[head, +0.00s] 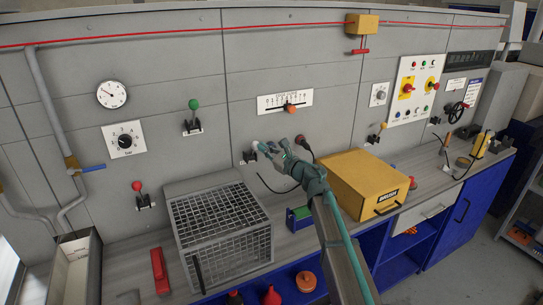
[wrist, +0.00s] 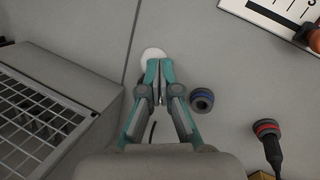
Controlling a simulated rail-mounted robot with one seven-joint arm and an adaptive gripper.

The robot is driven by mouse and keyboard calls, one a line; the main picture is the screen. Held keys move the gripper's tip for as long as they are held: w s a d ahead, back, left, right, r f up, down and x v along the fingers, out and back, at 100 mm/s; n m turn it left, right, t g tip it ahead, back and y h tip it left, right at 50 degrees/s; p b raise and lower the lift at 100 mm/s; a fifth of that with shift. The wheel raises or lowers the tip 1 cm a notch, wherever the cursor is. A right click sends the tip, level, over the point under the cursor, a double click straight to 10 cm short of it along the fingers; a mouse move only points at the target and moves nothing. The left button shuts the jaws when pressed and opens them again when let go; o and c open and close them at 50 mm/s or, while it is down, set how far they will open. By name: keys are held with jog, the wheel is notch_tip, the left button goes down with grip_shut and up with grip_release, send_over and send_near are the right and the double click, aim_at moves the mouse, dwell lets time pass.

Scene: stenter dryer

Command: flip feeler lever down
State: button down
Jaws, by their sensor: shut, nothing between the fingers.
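My gripper (head: 268,149) is shut and empty, held in front of the grey wall panel. A lever with a white round knob (head: 255,144) sits on the panel just left of my fingertips, its knob up above a small dark bracket (head: 249,158). In the wrist view my gripper (wrist: 159,66) has its fingertips together over the lower part of the white knob (wrist: 153,53). Whether they touch it I cannot tell. The fingers hide most of the lever's stem. Labels are too small to read, so I cannot confirm this is the feeler lever.
Similar levers have a green knob (head: 193,104), a red knob (head: 137,186) and a yellow knob (head: 383,126). Below stand a wire cage (head: 222,235) and a yellow box (head: 362,180).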

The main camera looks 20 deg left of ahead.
jog(key=shift+w+a+r+b, duration=0.55)
jog(key=shift+a+r+b, duration=0.2)
jog(key=shift+r, duration=0.05)
jog(key=shift+d, duration=0.15)
jog(key=s+d+r+b, duration=0.2)
jog(key=d, duration=0.4)
jog(key=s+d+r+b, duration=0.2)
jog(key=d, duration=0.3)
jog(key=shift+d, duration=0.35)
